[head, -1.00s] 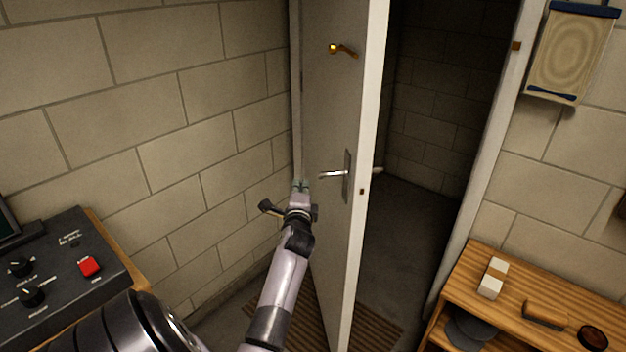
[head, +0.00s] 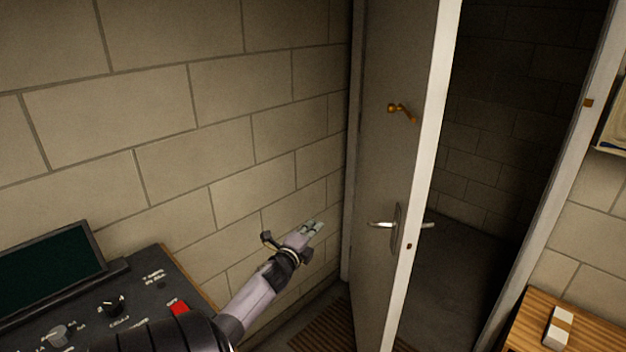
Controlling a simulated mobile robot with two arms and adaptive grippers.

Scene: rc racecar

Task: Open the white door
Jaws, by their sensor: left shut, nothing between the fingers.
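The white door (head: 384,165) stands ajar, swung toward me, with a dark room showing to its right. Its silver lever handle (head: 383,225) is on the near face, and the far-side lever shows past the door edge. A brass hook (head: 401,110) is higher on the same face. My left gripper (head: 317,228) is shut and empty, in front of the block wall to the left of the door, apart from the handle. My right gripper is not in view.
A black control panel (head: 136,311) with knobs, a red button and a dark screen (head: 52,268) stands at lower left. A wooden shelf (head: 590,335) with a white block (head: 558,328) is at lower right. A brown mat (head: 322,332) lies by the door.

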